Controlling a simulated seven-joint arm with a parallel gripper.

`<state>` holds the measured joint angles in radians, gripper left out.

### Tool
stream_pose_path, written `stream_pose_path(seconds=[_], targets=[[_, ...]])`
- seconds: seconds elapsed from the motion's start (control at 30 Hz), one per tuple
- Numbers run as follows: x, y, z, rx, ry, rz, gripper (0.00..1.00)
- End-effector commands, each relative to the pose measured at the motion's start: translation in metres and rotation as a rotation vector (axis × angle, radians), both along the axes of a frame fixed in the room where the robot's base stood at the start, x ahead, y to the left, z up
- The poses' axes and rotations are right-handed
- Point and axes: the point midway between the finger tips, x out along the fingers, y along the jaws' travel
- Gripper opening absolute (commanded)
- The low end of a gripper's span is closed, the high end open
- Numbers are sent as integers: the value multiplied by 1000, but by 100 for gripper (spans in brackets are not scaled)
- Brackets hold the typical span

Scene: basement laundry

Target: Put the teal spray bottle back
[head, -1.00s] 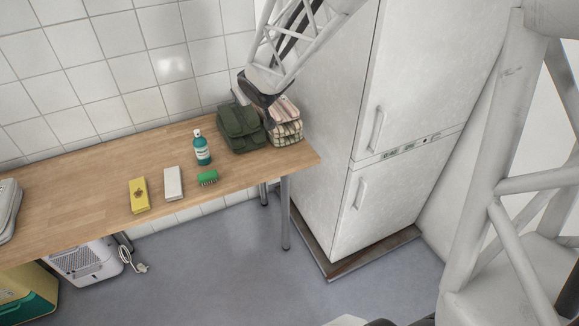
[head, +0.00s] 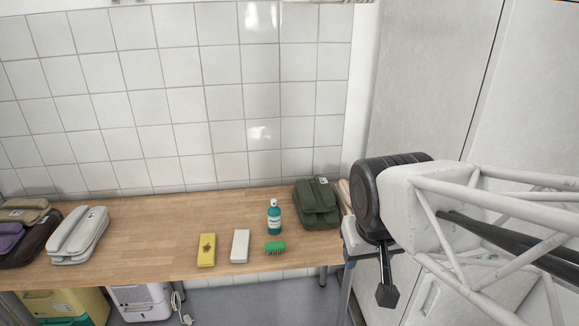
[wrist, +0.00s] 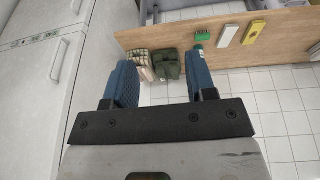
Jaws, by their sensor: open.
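The teal spray bottle (head: 274,217) stands upright on the wooden table (head: 150,222), with a white label and a pale top. In the wrist view only a small part of the bottle (wrist: 202,37) shows past the tip of the right finger, which hides the rest. My gripper (wrist: 160,62) is open, with two blue fingers wide apart and nothing between them. In the head view the end of my arm is right of the table, near the fridge, apart from the bottle.
A green bag (head: 317,204) stands right of the bottle. A green brush (head: 275,248), a white block (head: 240,246) and a yellow block (head: 206,250) lie in front. A grey telephone-like object (head: 78,234) is further left. A tall white fridge (wrist: 35,80) stands beside the table.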

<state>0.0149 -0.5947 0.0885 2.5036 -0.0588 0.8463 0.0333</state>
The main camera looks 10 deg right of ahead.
Motion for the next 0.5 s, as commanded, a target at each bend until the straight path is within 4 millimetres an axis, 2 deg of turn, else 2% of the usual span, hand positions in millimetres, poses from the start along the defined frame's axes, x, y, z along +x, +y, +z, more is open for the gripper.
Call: stream_pose_path(seconds=[0.1,0.2,0.5], targets=[[-22,6,0,24,40,0,51],[-32,8,-1,37,60,0,51],[-35,9,-1,40,67,0,51]])
